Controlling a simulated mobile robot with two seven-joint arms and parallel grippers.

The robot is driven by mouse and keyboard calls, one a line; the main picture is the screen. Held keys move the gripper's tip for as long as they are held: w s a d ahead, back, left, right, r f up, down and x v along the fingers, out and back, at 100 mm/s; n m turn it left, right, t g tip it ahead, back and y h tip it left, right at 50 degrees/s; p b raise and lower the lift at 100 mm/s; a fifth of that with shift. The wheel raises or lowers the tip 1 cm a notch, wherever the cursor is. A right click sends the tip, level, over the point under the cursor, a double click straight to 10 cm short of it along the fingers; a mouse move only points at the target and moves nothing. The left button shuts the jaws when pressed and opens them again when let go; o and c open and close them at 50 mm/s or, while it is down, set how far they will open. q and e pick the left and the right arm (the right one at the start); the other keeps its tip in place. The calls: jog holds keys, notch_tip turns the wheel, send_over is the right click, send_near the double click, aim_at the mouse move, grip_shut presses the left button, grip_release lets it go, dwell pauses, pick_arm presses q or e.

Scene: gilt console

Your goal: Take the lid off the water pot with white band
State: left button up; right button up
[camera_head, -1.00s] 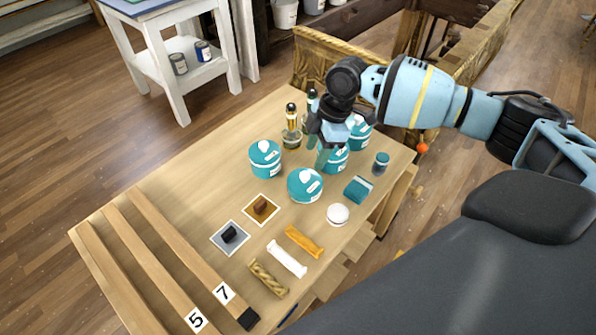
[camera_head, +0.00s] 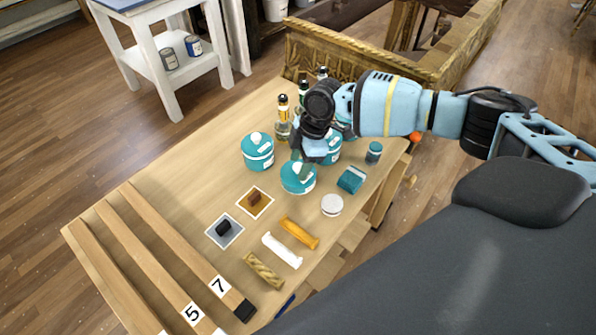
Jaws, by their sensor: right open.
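Several teal pots with white markings stand on the wooden table: the left pot (camera_head: 258,155), the front pot (camera_head: 298,182) and one behind my gripper (camera_head: 331,149). I cannot tell which one is the water pot with white band. Each of the left and front pots has a teal lid with a pale knob. My right gripper (camera_head: 301,161) points down, open, just above the front pot's lid; its fingers partly hide that lid, and I cannot tell whether they touch it. The arm hides most of the back pots. My left gripper is not in view.
Bottles (camera_head: 283,120) stand behind the pots. A small teal jar (camera_head: 374,152), a teal block (camera_head: 351,180) and a round white piece (camera_head: 331,204) lie to the right. Orange (camera_head: 299,233), white (camera_head: 281,250) and gold pieces (camera_head: 263,270) lie in front. The table's left middle is clear.

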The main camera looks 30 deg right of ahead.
aim_at(295, 168)
jog(key=shift+c, duration=0.4)
jog(key=c, duration=1)
jog(key=shift+r, duration=0.1)
jog(key=shift+r, duration=0.65)
jog(key=shift+s+r, duration=0.2)
jog(key=shift+r, duration=0.85)
jog(key=s+a, duration=0.1)
jog(key=s, duration=0.4)
jog(key=s+a+r+p, duration=0.1)
jog(key=s, duration=0.4)
jog(key=s+a, duration=0.2)
jog(key=s, duration=0.3)
jog(key=shift+a+r+p, duration=0.1)
jog(key=shift+r+p, duration=0.1)
jog(key=shift+p, duration=0.15)
